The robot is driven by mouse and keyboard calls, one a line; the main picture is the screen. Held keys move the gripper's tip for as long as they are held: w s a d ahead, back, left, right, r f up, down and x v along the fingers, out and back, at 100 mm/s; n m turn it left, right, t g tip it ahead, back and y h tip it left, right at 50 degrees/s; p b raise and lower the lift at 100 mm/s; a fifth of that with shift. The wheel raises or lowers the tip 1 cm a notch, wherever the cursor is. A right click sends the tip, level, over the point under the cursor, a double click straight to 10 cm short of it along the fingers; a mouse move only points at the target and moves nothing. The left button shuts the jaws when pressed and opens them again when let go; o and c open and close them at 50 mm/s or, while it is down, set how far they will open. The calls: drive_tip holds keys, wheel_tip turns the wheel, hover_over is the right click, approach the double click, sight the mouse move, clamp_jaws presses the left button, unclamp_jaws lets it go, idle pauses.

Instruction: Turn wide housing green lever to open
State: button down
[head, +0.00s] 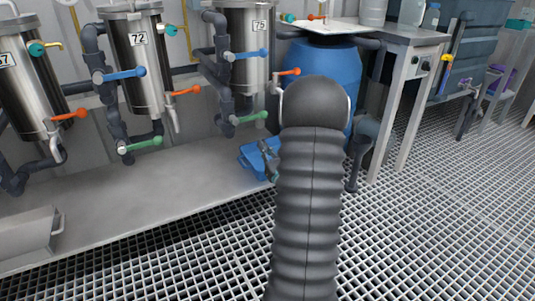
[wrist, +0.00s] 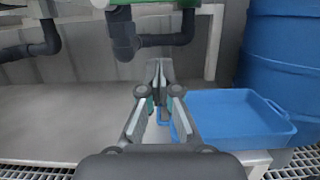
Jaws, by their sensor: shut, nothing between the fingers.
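Steel housings stand in a row at the left in the head view, among them one marked 72 (head: 140,75) and one marked 75 (head: 250,55). A green lever (head: 142,145) sits low under housing 72, and another green lever (head: 250,117) sits low under housing 75. I cannot tell for sure which housing is the wide one. My gripper (head: 266,150) is partly hidden by my arm, below and right of the lever under 75. In the wrist view my gripper (wrist: 160,68) is shut and empty. A green part (wrist: 150,3) is cut off at the top edge, beyond the fingertips.
A blue tray (wrist: 235,120) lies right of my gripper on the grey ledge (wrist: 50,115). A blue barrel (head: 330,62) stands behind my arm. Blue levers (head: 120,74) and orange levers (head: 70,115) also stick out from the pipes. Grating floor is open at the right.

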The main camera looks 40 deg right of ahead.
sight(250, 118)
drive_tip(key=w+d+r, duration=0.1)
drive_tip(key=w+r, duration=0.3)
drive_tip(key=r, duration=0.1)
drive_tip(key=shift+w, duration=0.15)
drive_tip(key=shift+d+r, duration=0.1)
idle(0.3)
